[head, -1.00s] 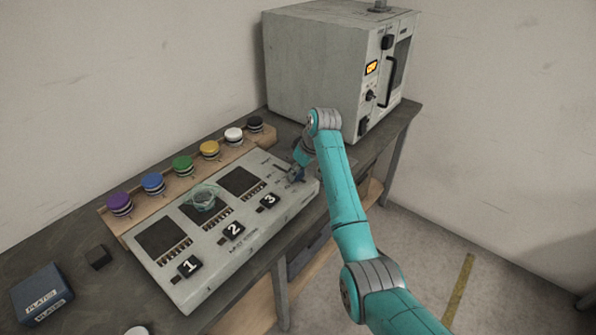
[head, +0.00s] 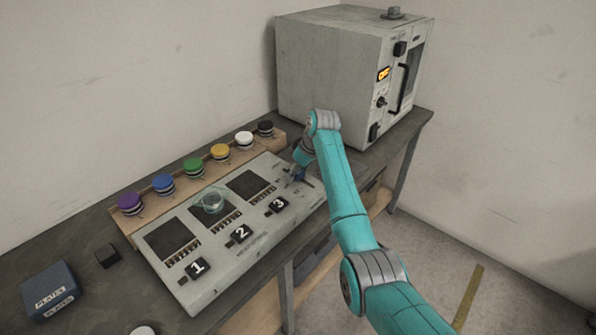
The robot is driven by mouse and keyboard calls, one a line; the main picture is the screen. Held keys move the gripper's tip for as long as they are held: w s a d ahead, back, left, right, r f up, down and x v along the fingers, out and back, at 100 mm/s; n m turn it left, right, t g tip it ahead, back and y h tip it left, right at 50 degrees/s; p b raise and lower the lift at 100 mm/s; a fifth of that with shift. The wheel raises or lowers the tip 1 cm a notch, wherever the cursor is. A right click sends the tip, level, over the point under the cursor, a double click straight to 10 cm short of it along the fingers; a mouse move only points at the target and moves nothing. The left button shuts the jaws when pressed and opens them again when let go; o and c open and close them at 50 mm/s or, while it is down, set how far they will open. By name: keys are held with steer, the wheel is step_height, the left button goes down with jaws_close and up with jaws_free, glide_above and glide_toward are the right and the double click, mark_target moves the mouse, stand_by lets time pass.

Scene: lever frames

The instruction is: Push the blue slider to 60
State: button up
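A pale control panel (head: 262,240) lies on the bench, with dark square windows and black tiles numbered 1, 2 and 3. My gripper (head: 293,180) is at the panel's right end, low over its surface, beyond tile 3 (head: 277,205). A small blue part (head: 299,173) shows right at the gripper; I cannot tell whether it is the slider's knob. The slider's scale and any 60 mark are too small or hidden by my arm. The gripper's fingers are too small and covered to show whether they are open or shut.
A grey oven-like box (head: 325,70) with a lit orange display stands behind my arm. A wooden rack (head: 190,182) of coloured round knobs runs behind the panel. A glass dish (head: 211,201) sits on the panel. A blue box (head: 50,290) stands at the left.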

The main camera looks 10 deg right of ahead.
steer(key=shift+r, duration=0.1)
steer(key=v, duration=1.1)
steer(key=shift+s+r, duration=0.15)
steer(key=shift+r, duration=0.2)
steer(key=shift+d, duration=0.15)
